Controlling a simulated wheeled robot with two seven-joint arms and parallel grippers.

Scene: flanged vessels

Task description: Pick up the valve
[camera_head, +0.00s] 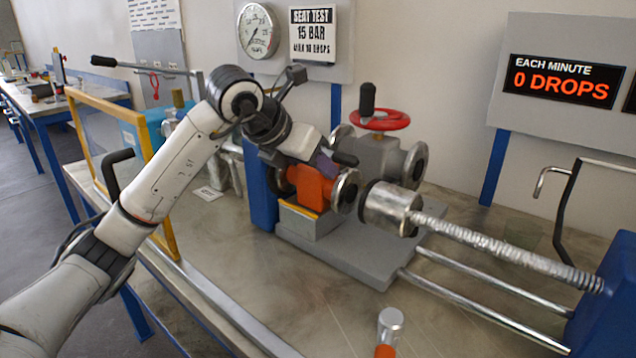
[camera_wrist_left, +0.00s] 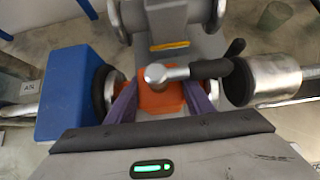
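The orange valve (camera_head: 312,188) has a metal flange at each end and a lever handle on top. It sits over a grey block (camera_head: 305,220) on the fixture, between a blue block (camera_head: 258,185) and a screw-driven metal cylinder (camera_head: 388,208). A small gap shows between its right flange (camera_head: 345,190) and the cylinder. My left gripper (camera_head: 322,168) is down over the valve from above. In the left wrist view, its purple fingers (camera_wrist_left: 161,100) straddle the orange body (camera_wrist_left: 160,100), seemingly touching both sides. I cannot tell whether they grip. My right gripper is not in view.
A grey valve with a red handwheel (camera_head: 380,120) stands close behind. The long screw (camera_head: 500,247) and rods (camera_head: 490,305) occupy the right. A yellow frame (camera_head: 160,190) stands left, near my arm. A metal-headed tool (camera_head: 390,325) is at the front. The front table is largely clear.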

